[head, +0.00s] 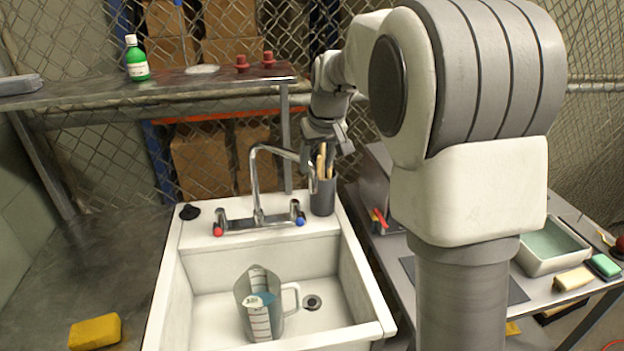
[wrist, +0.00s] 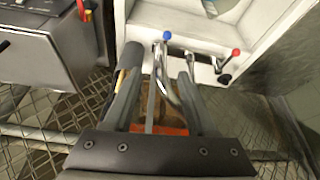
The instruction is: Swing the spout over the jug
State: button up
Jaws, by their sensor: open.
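The chrome spout (head: 278,150) rises from the tap at the back of the sink and reaches to the right. Its downturned end is by the grey cup, away from the jug. My gripper (head: 325,150) is open at the spout's outer end, partly hidden by my arm. In the wrist view, the spout (wrist: 165,85) shows between the two open fingers of my gripper (wrist: 160,65). I cannot tell whether either finger touches it.
A grey cup (head: 323,198) of wooden-handled tools stands close to my gripper. The tap has a red knob (head: 217,231) and a blue knob (head: 300,219). A black stopper (head: 189,212) lies on the sink's back left corner. A metal shelf (head: 190,80) stands behind; the air above the basin is clear.

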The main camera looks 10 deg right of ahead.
aim_at(314, 174)
jog(key=x, duration=0.7)
jog(key=shift+w+f, duration=0.1)
jog(key=shift+f, duration=0.05)
grip_shut()
dwell(1.2)
